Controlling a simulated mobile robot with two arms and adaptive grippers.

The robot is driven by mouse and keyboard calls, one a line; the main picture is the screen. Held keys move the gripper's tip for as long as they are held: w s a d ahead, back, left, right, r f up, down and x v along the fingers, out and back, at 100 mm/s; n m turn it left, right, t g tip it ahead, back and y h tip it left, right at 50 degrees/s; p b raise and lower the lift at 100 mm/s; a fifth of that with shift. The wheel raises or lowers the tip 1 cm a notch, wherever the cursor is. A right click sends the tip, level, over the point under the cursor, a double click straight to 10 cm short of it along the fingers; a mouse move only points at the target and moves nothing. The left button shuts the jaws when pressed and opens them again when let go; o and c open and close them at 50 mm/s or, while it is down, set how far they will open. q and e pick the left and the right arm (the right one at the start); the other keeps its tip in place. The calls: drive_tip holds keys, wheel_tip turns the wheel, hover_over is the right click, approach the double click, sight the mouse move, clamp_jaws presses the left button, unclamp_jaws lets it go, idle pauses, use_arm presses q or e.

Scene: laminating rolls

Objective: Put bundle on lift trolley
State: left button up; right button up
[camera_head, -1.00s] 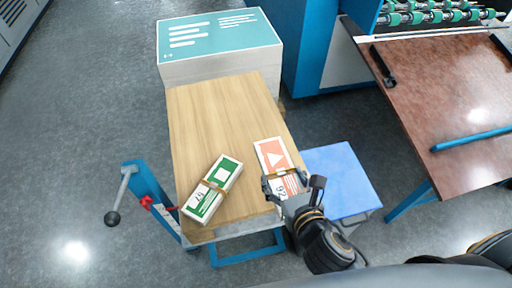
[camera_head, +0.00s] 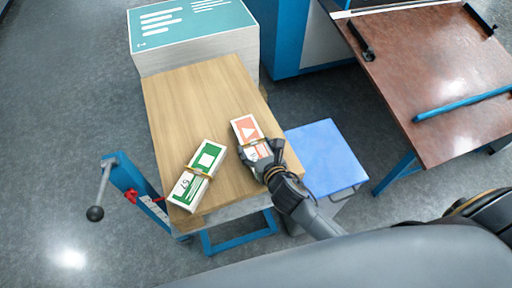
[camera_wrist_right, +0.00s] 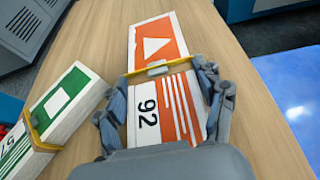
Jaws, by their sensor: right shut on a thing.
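An orange and white bundle (camera_head: 246,130) with a triangle mark and a band lies on the wooden top of the lift trolley (camera_head: 190,95). My right gripper (camera_head: 261,157) is shut on it, with fingers on both sides. In the right wrist view the bundle (camera_wrist_right: 158,45) shows the number 92 between the gripper's fingers (camera_wrist_right: 165,105). A green and white bundle (camera_head: 199,172) with a band lies to its left on the same top, and it also shows in the right wrist view (camera_wrist_right: 65,105). My left gripper is not in view.
A teal-topped white stack (camera_head: 190,30) stands at the trolley's far end. A blue-topped stool or platform (camera_head: 326,158) is right of the trolley. A brown table (camera_head: 430,75) with a blue bar (camera_head: 462,104) is at the right. The trolley's far half is clear.

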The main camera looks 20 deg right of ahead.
drive_tip(key=o, duration=1.4)
drive_tip(key=shift+o, duration=0.2)
drive_tip(key=v, duration=1.2)
drive_tip(key=shift+s, duration=0.1)
